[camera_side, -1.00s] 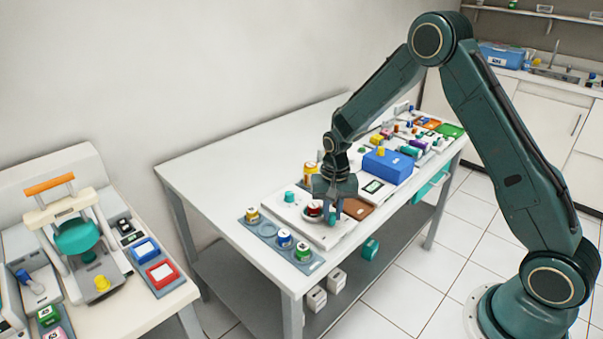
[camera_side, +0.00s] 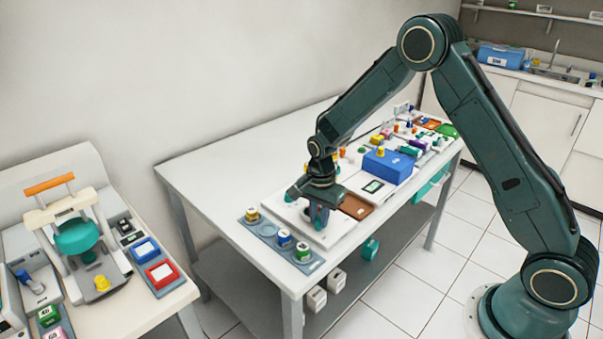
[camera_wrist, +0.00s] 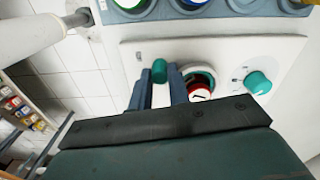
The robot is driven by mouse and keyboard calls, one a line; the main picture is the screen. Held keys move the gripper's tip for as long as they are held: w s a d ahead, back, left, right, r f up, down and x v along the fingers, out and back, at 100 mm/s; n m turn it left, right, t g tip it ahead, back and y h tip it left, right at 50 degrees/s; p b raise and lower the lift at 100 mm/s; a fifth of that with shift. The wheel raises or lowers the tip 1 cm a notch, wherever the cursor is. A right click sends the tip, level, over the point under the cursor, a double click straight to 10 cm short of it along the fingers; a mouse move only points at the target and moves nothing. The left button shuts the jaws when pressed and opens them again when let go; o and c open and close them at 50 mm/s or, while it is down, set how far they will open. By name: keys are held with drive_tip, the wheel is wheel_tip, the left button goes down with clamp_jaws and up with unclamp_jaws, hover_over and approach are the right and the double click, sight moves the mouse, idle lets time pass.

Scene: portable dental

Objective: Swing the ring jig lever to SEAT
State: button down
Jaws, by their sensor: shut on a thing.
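The ring jig is a pale plate (camera_wrist: 222,54) with a round well holding a red-rimmed piece (camera_wrist: 202,86). A teal-tipped lever (camera_wrist: 159,70) stands left of the well in the wrist view. My gripper (camera_wrist: 160,84) has its two blue-grey fingers on either side of the lever tip, shut on it. In the side view my gripper (camera_side: 319,218) is low over the jig plate and hides the lever and the well. A small mark at the plate's upper left in the wrist view is too small to read.
A teal knob (camera_wrist: 258,83) is on the plate right of the well. A blue-grey rack (camera_side: 262,241) with several coloured jars lies in front of the plate. A brown tray (camera_side: 355,207) and a blue box (camera_side: 388,166) are behind it. The table's left part is clear.

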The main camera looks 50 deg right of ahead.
sight(319, 219)
drive_tip(key=shift+w, duration=0.15)
drive_tip(key=c, duration=1.3)
unclamp_jaws()
drive_tip(key=shift+r, duration=0.1)
wheel_tip(319, 219, up, 14)
drive_tip(key=shift+f, duration=0.15)
